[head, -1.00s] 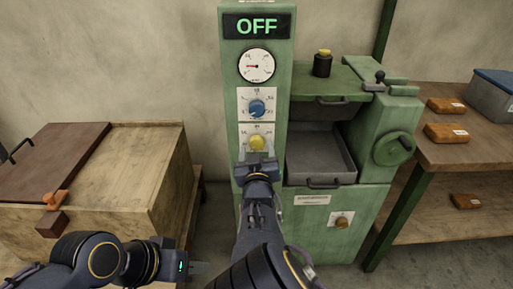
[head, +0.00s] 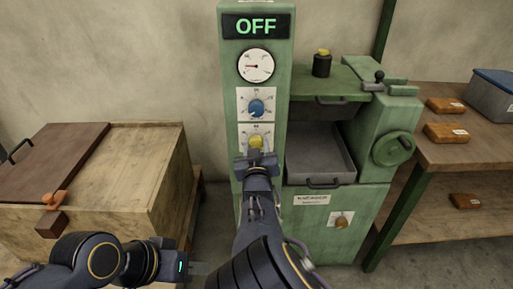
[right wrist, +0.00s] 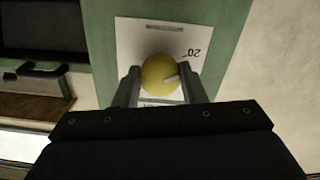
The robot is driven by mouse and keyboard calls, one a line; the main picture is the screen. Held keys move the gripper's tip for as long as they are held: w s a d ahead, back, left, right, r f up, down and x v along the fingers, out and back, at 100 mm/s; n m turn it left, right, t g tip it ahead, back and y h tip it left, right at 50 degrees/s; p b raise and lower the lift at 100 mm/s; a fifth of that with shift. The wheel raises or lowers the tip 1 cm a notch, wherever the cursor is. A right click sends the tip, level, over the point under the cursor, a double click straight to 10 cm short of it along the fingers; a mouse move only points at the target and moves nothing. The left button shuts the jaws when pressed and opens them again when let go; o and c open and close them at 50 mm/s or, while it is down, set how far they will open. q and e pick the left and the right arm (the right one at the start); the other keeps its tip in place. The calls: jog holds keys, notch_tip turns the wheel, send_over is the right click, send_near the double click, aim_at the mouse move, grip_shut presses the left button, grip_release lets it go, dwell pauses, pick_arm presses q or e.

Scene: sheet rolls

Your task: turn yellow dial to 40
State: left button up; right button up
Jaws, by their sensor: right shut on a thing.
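The yellow dial (head: 256,143) sits on a white scale plate low on the green machine column, below the blue dial (head: 256,107). In the right wrist view the yellow dial (right wrist: 160,75) has a pale pointer mark slanting to the right, and a "20" shows upside down on its plate. My right gripper (right wrist: 158,80) is shut on the yellow dial, one finger on each side; it also shows in the head view (head: 256,153). Most of the scale is hidden. My left gripper (head: 197,267) is low at the left, apart from the machine; its fingers are unclear.
The display (head: 257,26) reads "OFF" above a round gauge (head: 256,65). A grey tray (head: 318,165) and a green handwheel (head: 393,149) are right of the column. A wooden chest (head: 140,165) stands left and a shelf table (head: 470,150) right.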

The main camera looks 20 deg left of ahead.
jog(key=shift+s+a+m+b, duration=0.1)
jog(key=shift+a+m+b, duration=0.05)
jog(key=shift+m+b, duration=10.3)
jog(key=m+p, duration=0.3)
jog(key=shift+r, duration=0.1)
jog(key=o, duration=1)
jog(key=shift+s, duration=0.1)
jog(key=v, duration=0.7)
jog(key=shift+s+p, duration=0.3)
jog(key=shift+p, duration=0.05)
